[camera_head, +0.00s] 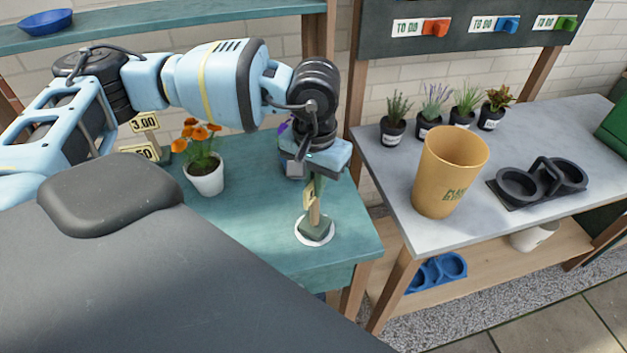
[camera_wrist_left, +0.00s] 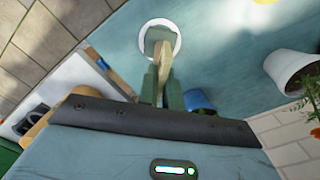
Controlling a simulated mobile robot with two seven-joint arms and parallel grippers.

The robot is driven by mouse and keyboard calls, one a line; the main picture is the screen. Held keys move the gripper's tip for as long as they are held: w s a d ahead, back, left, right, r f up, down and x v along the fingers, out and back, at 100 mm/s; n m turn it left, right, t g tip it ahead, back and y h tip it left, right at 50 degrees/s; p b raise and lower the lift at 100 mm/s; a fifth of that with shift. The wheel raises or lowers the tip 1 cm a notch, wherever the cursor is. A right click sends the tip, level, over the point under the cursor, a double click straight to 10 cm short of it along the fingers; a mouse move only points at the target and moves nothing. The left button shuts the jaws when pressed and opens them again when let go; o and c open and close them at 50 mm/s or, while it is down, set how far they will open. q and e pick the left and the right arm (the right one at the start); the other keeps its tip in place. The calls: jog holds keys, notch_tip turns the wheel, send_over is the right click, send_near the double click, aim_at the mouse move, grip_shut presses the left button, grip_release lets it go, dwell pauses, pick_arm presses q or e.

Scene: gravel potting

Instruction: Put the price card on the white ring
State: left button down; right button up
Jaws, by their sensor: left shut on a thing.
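The price card (camera_head: 309,191) stands upright on a wooden post with a green base (camera_head: 316,230). The base appears within the outline of the white ring (camera_head: 300,237) on the teal table; whether it touches the table I cannot tell. My left gripper (camera_head: 312,188) points down from above and is shut on the card's post. In the left wrist view the post (camera_wrist_left: 164,62) shows between the fingers (camera_wrist_left: 162,88), and the base (camera_wrist_left: 157,34) overlaps the white ring (camera_wrist_left: 144,25). The card's face is mostly hidden by the gripper. My right gripper is not in view.
A white pot with orange flowers (camera_head: 206,182) stands left of the ring, near other price cards (camera_head: 145,121). A grey table (camera_head: 400,183) at the right holds a tan cup (camera_head: 448,175), small potted plants and a black holder (camera_head: 540,184). The teal table's front right is clear.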

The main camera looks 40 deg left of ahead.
pick_arm(q)
jog(key=shift+f, duration=0.2)
jog(key=c, duration=1.6)
grip_release()
jog(key=shift+o, duration=0.2)
jog(key=shift+r, duration=0.1)
notch_tip(320, 180, up, 12)
jog(key=shift+b, duration=0.4)
jog(key=shift+d, duration=0.1)
